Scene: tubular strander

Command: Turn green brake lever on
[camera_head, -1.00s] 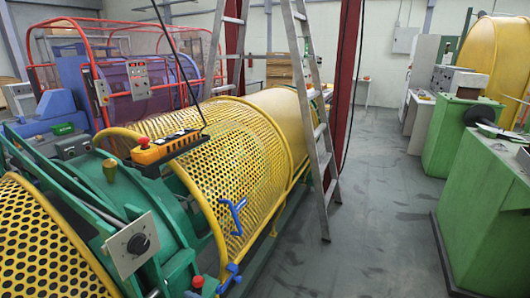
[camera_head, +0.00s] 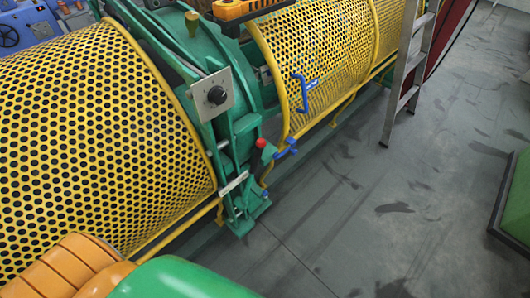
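The green machine frame (camera_head: 227,130) stands between two yellow perforated guards. A red knob (camera_head: 261,143) sits low on its right side, on a short green piece (camera_head: 268,154). A blue handle (camera_head: 285,149) is just right of the knob. A second blue handle (camera_head: 303,93) is fixed on the right guard (camera_head: 325,60). I cannot tell for certain which part is the green brake lever; the green piece under the red knob is small in the view. Neither gripper is in view.
The large left guard (camera_head: 95,140) fills the left. A ladder (camera_head: 408,75) stands at the upper right. A green block (camera_head: 514,205) is at the right edge. The floor (camera_head: 390,200) between is open.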

